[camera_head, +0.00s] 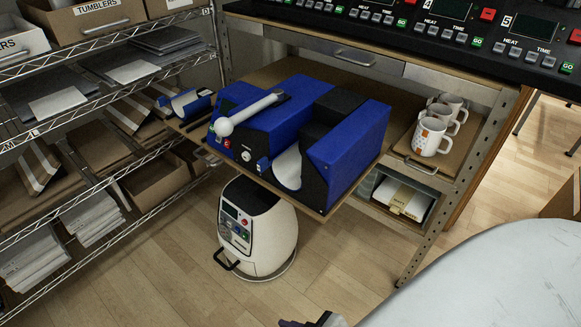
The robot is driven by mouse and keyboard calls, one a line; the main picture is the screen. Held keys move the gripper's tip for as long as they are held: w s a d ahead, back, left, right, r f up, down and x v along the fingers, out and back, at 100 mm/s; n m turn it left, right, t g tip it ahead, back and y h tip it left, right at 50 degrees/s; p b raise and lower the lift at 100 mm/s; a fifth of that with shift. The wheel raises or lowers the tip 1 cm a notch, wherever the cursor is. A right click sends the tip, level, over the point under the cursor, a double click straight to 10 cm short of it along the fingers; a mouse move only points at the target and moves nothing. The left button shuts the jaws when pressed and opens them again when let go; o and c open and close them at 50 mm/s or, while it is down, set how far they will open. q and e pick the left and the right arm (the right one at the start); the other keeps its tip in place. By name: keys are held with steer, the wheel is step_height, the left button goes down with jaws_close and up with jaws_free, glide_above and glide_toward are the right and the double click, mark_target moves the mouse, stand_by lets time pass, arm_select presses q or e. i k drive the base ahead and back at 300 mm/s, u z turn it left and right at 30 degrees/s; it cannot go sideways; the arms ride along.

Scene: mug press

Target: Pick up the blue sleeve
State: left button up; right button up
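The blue sleeve (187,104) lies at the left end of the wooden bench, just left of the mug press. It is a curved blue piece with a pale grey inside and dark edges. The blue and black mug press (345,150) stands on the bench, with a white lever and round knob across its left part and a pale curved liner in its open cradle.
White mugs (432,136) stand on a board at the right. A wire rack (100,135) with boxes and paper is close on the left. A white rounded machine (258,230) stands on the floor below. A large pale surface (500,280) fills the lower right.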

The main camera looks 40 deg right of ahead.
mark_target(286, 167)
steer(key=u, duration=0.8)
steer(key=i, duration=1.05)
steer(key=z, duration=2.15)
